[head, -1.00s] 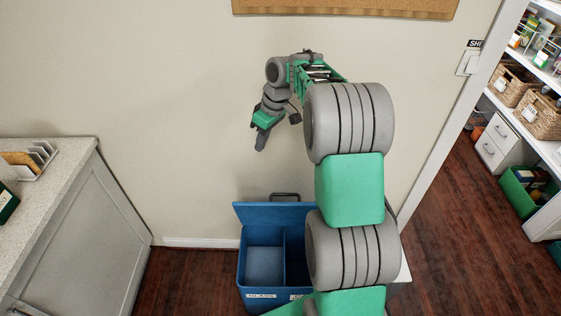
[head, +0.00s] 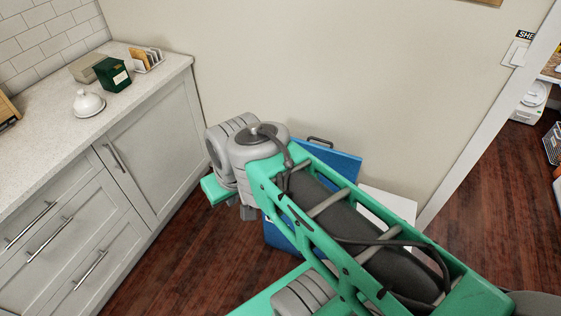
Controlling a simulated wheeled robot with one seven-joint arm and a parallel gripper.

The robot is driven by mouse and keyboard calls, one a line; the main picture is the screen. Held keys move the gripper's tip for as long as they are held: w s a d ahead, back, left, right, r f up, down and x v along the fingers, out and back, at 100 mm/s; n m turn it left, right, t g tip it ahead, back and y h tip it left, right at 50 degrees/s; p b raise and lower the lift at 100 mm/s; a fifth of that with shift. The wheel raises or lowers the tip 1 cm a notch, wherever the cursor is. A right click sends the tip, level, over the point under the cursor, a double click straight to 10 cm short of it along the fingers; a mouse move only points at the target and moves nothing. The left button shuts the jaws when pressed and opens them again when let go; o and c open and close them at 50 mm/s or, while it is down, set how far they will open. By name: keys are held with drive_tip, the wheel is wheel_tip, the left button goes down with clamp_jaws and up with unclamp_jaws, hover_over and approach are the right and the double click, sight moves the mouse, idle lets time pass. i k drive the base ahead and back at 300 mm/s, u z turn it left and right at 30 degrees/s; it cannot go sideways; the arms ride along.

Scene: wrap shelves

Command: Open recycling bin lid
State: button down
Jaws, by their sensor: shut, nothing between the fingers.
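The blue recycling bin (head: 277,238) stands on the floor by the wall, mostly hidden behind my arm. Its blue lid (head: 338,160) is swung up at the back, near the wall, with a dark handle (head: 320,141) at its top edge. The bin's compartments are hidden by my arm. My gripper (head: 248,212) shows only in small part below my wrist, left of the bin, and is shut and empty. The lid stands to the right of my wrist; I see no contact between gripper and lid.
A counter with grey cabinets (head: 155,163) runs along the left, holding a dark green box (head: 112,75), a white lidded dish (head: 88,103) and a file rack (head: 148,60). A white box-like object (head: 388,204) stands right of the bin. Wood floor is free by the doorway at right.

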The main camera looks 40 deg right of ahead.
sight(348, 166)
drive_tip(key=k, duration=0.3)
drive_tip(key=u, duration=0.9)
drive_tip(key=i, duration=1.05)
drive_tip(key=z, duration=0.95)
drive_tip(key=i, duration=0.8)
drive_tip(key=z, duration=1.3)
drive_tip(key=i, duration=0.2)
drive_tip(key=z, duration=0.05)
